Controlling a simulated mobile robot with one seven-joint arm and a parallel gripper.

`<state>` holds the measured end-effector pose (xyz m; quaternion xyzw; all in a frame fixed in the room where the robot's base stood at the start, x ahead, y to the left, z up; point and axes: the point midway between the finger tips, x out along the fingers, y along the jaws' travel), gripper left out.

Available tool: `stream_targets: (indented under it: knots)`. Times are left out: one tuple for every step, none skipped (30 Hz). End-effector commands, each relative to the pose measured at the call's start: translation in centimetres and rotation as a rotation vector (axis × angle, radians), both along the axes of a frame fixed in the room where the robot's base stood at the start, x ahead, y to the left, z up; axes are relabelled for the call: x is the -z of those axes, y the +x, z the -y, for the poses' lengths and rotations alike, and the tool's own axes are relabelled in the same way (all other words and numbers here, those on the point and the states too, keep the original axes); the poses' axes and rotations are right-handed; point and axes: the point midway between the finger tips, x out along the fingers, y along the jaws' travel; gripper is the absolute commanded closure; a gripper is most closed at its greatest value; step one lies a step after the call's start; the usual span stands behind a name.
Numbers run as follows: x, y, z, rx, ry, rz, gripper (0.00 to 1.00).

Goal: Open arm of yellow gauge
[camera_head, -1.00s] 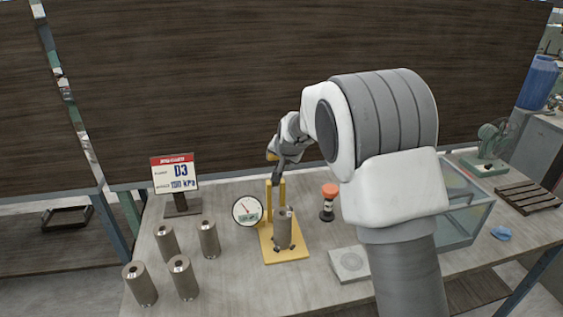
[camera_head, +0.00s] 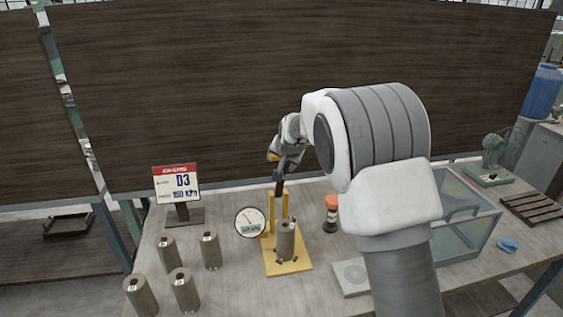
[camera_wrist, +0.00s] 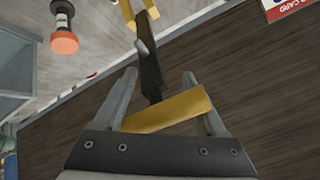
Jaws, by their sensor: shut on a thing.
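The yellow gauge (camera_head: 296,265) stands mid-table, with a flat base, upright posts and a round white dial (camera_head: 250,222) at its left. A grey cylinder (camera_head: 285,240) stands upright on its base. The gauge's dark arm (camera_head: 279,184) rises steeply from the top of the posts; the wrist view also shows this arm (camera_wrist: 150,72). My gripper (camera_wrist: 158,85) is shut on the yellow handle (camera_wrist: 168,112) at the arm's end, which lies across between the fingers. In the head view my gripper (camera_head: 276,160) is above the posts, partly hidden by my wrist.
Several loose grey cylinders (camera_head: 185,289) stand at front left. An orange-topped black item (camera_head: 331,212), a grey plate (camera_head: 351,277) and a glass tank (camera_head: 468,235) are to the right. A dark panel (camera_head: 200,90) rises behind.

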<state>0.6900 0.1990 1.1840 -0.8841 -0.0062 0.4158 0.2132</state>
Motion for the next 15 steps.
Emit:
stream_targets:
  knots:
    - [0.27,-0.1,-0.12,-0.015,-0.014,-0.001,1.0]
    - [0.28,-0.11,-0.11,-0.015,-0.014,-0.001,0.25]
    - [0.29,-0.11,-0.11,-0.014,-0.014,-0.001,0.18]
    - [0.29,-0.12,-0.1,-0.013,-0.013,-0.002,0.12]
    - [0.28,-0.12,-0.1,-0.012,-0.013,-0.002,0.07]
    - [0.26,-0.11,-0.09,-0.012,-0.011,-0.001,0.02]
    - [0.25,-0.1,-0.08,-0.011,-0.011,-0.002,0.02]
    - [0.23,-0.1,-0.07,-0.011,-0.01,-0.002,0.02]
    - [0.2,-0.09,-0.06,-0.01,-0.009,-0.001,0.02]
    - [0.19,-0.09,-0.04,-0.009,-0.009,-0.001,0.02]
    - [0.18,-0.07,-0.03,-0.009,-0.009,-0.001,0.02]
    - [0.17,-0.07,-0.03,-0.008,-0.008,-0.001,0.02]
    - [0.15,-0.07,-0.02,-0.007,-0.008,-0.002,0.02]
    - [0.13,-0.08,-0.02,-0.007,-0.008,-0.002,0.02]
    - [0.07,-0.12,0.0,-0.008,-0.007,0.0,0.02]
